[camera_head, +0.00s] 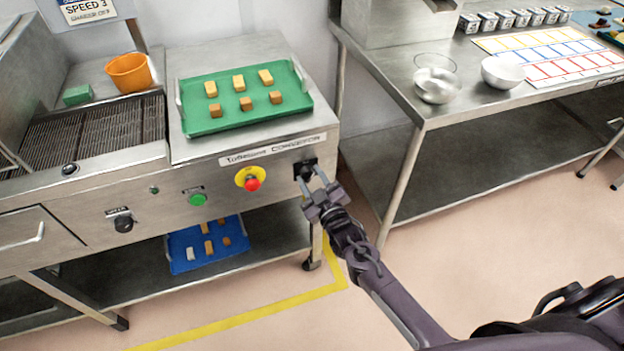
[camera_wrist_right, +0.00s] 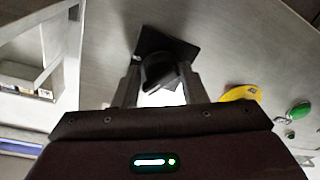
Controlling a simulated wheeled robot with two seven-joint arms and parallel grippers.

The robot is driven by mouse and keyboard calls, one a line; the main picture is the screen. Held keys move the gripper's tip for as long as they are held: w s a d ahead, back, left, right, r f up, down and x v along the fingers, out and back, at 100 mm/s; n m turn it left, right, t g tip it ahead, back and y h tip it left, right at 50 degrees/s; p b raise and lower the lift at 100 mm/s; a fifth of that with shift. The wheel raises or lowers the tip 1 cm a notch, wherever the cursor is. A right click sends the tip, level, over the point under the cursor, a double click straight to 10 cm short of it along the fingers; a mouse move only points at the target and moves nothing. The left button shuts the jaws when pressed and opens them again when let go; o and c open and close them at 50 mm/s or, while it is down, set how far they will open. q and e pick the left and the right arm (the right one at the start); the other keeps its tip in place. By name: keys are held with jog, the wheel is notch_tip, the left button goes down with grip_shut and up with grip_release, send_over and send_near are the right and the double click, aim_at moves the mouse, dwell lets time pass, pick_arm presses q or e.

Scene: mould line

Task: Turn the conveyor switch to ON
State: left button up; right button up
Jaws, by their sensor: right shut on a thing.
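The conveyor switch (camera_head: 302,169) is a black rotary knob on a dark plate at the right end of the conveyor's front panel. My right gripper (camera_head: 311,183) reaches the panel there, its two fingers on either side of the knob. In the right wrist view the switch knob (camera_wrist_right: 158,72) sits between the fingertips of my right gripper (camera_wrist_right: 158,85), which is shut on it. The knob looks slanted against the fingers in that view. Its ON and OFF marks cannot be read. My left gripper is not in view.
A red emergency button (camera_head: 252,184) on a yellow disc is left of the switch, then a green button (camera_head: 198,199) and a black dial (camera_head: 123,223). A green tray (camera_head: 190,122) with several pieces lies on top. A steel table (camera_head: 419,119) stands right.

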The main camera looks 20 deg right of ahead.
jog(key=m, duration=0.7)
jog(key=shift+s+a+f+t+h, duration=0.15)
jog(key=shift+a+f+t+h, duration=0.15)
jog(key=shift+f, duration=0.1)
jog(key=m, duration=0.6)
jog(key=shift+h, duration=0.3)
jog(key=o, duration=0.7)
jog(key=shift+a, duration=0.1)
jog(key=shift+o, duration=0.7)
jog(key=shift+r, duration=0.2)
jog(key=shift+s+d+f, duration=0.1)
jog(key=shift+s+d, duration=0.1)
jog(key=shift+s, duration=0.05)
jog(key=s, duration=0.7)
jog(key=shift+f+b, duration=0.3)
jog(key=shift+f, duration=0.05)
